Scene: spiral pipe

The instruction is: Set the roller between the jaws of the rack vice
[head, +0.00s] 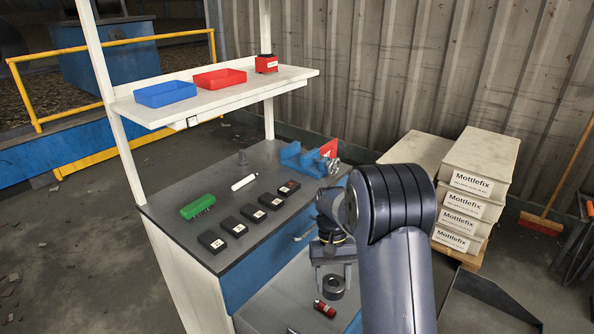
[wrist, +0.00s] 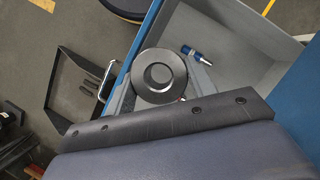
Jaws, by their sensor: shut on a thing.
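The roller (head: 333,287) is a dark round piece with a stepped centre; in the wrist view its round face (wrist: 160,76) sits between the fingers. My gripper (head: 334,274) is shut on it, above the open drawer of the bench; the height above the drawer floor is hard to tell. In the wrist view my gripper (wrist: 165,88) shows a finger on each side of the roller, partly covered by my own arm. The blue rack vice (head: 305,158) stands at the back right of the bench top, with an empty gap between its jaws and a silver handle at its right.
The open drawer (wrist: 240,68) holds a red cylinder (head: 325,308) and a blue-and-silver tool (wrist: 195,53). On the bench top (head: 190,235) lie several black blocks (head: 239,227), a green block (head: 198,206) and a white cylinder (head: 244,182). A shelf (head: 215,98) with bins overhangs the back.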

